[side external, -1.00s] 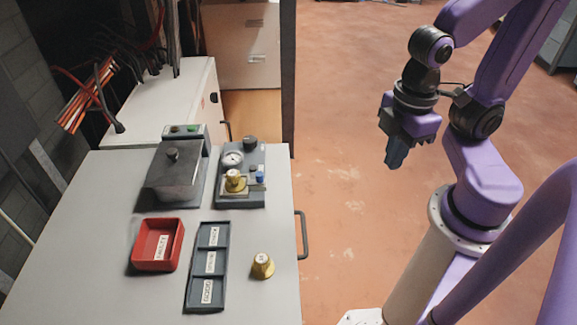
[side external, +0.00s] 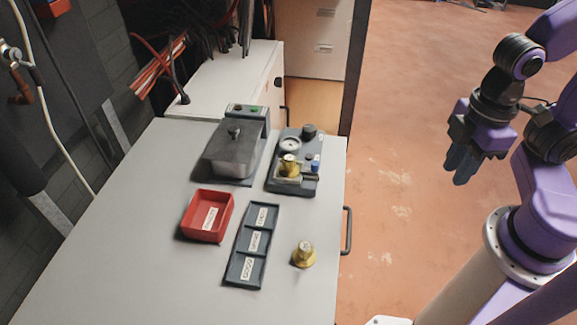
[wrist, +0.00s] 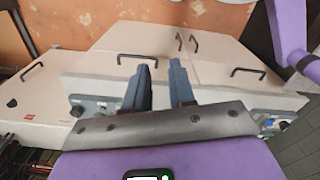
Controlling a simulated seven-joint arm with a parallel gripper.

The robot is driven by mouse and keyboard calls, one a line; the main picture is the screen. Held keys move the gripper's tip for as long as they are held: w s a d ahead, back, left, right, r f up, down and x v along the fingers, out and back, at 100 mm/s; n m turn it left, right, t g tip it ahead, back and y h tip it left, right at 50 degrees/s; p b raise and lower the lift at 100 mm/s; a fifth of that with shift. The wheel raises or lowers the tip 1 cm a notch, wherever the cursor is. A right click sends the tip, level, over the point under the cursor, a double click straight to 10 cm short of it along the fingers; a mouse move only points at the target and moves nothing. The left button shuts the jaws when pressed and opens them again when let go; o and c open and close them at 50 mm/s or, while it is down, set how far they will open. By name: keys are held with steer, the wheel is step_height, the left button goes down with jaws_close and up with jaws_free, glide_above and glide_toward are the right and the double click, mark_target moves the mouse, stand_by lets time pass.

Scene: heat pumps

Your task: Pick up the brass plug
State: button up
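One brass plug (side external: 304,255) stands upright on the grey table, right of the dark tray, in the side view. A second brass-coloured piece (side external: 289,166) sits on the grey gauge unit (side external: 292,186) farther back. My gripper (side external: 461,168) is high over the floor, right of the table and well apart from both brass pieces. In the wrist view its two blue-grey fingers (wrist: 161,75) are apart with nothing between them. I cannot make out a brass piece in the wrist view.
The table (side external: 140,220) also holds a red bin (side external: 190,226), a dark labelled three-part tray (side external: 240,274) and a dark lidded box (side external: 232,155). A handle (side external: 347,230) sticks out from the table's right edge. The table's front left is clear.

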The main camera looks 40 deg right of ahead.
steer(key=o, duration=0.6)
steer(key=shift+c, duration=0.2)
steer(key=shift+a, duration=0.1)
steer(key=w+a+r+n, duration=0.2)
steer(key=w+a+r, duration=0.2)
steer(key=w+a, duration=0.8)
steer(key=n, duration=0.2)
glide_above(289, 158)
steer(key=f, duration=0.7)
steer(key=a+f, duration=0.1)
steer(key=f, duration=0.3)
steer(key=shift+s+f, duration=0.25)
steer(key=shift+s, duration=0.05)
steer(key=shift+w+d+f, duration=0.1)
steer(key=shift+d+f, duration=0.05)
steer(key=shift+f, duration=0.75)
steer(key=shift+w+d+f, duration=0.1)
steer(key=shift+d+f, duration=0.1)
steer(key=shift+f, duration=0.65)
steer(key=shift+w+d+f, duration=0.1)
steer(key=shift+d+f, duration=0.05)
steer(key=shift+f, duration=0.75)
